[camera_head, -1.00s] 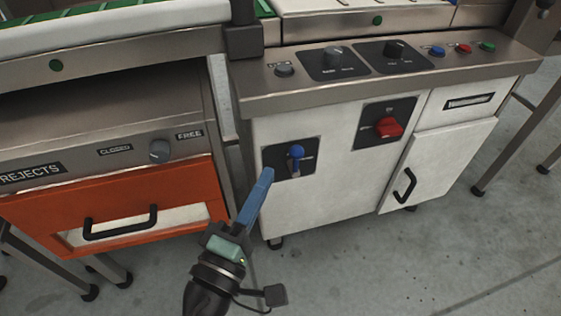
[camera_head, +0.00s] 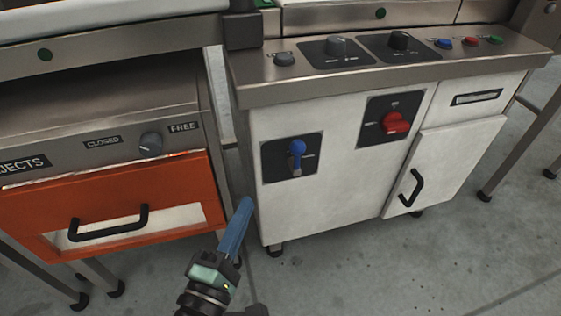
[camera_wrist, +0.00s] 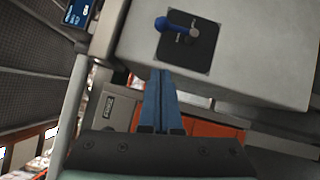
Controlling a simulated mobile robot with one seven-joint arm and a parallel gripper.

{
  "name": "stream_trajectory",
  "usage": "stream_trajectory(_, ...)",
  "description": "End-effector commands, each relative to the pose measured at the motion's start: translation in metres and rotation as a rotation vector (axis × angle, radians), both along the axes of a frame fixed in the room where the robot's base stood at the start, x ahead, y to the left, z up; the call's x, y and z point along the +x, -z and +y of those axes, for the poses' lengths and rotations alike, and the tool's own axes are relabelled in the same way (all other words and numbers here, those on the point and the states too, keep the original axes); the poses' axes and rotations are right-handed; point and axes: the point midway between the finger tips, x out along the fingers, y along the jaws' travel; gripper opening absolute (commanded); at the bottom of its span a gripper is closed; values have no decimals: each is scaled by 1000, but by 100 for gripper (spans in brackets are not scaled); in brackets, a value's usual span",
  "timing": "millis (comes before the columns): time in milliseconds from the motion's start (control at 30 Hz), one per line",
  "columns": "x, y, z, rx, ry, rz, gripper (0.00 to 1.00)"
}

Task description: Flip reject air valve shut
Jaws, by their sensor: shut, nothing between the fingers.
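The air valve has a blue-tipped lever (camera_head: 297,147) on a dark square plate (camera_head: 273,163) on the white cabinet front. In the head view the lever stands roughly upright, its blue knob at the top. In the wrist view the blue lever (camera_wrist: 172,24) and its plate (camera_wrist: 207,62) lie ahead of the fingertips. My gripper (camera_head: 246,200) has blue fingers pressed together with nothing between them. It is below and left of the valve in the head view, apart from the lever. It also shows in the wrist view (camera_wrist: 160,75). The plate's small lettering is unreadable.
A red rotary switch (camera_head: 396,123) sits right of the valve, above a cabinet door with a black handle (camera_head: 411,187). Knobs and buttons line the console top (camera_head: 400,72). The orange rejects drawer (camera_head: 170,185) stands left. Grey floor is open in front.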

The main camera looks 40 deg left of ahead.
Motion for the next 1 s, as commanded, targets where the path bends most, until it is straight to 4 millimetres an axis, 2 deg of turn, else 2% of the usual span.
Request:
stream_trajectory(467,83,-11,27,1,0,-4,0)
stream_trajectory(600,100,-16,16,2,2,-2,0)
stream_trajectory(800,113,-17,9,-1,0,0,0)
stream_trajectory(1000,114,-17,8,0,-1,-1,0)
